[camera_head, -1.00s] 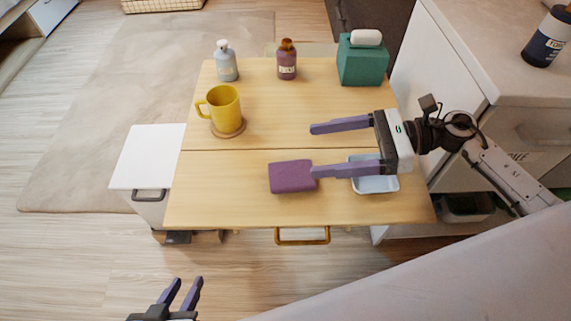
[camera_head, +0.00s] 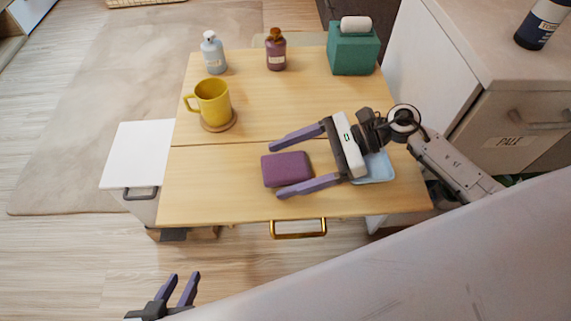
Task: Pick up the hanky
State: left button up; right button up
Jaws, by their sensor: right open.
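The hanky looks like a folded purple cloth (camera_head: 286,169) lying flat on the front part of the wooden table. My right gripper (camera_head: 274,170) is open, with one purple finger behind the cloth and the other along its front edge. The cloth lies between the fingers in the picture, and the gripper's height above the table is hard to tell. My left gripper (camera_head: 179,288) is open and empty at the bottom left, away from the table.
A light blue tray (camera_head: 379,170) is partly hidden under my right gripper. A yellow mug (camera_head: 212,100) stands on a round coaster (camera_head: 219,126). Two bottles (camera_head: 213,54) (camera_head: 276,52) and a green tissue box (camera_head: 352,50) stand at the back. The table's (camera_head: 225,185) front left is clear.

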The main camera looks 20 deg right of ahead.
jog(key=shift+a+f, duration=0.1)
jog(key=shift+a, duration=0.1)
jog(key=c, duration=1.1)
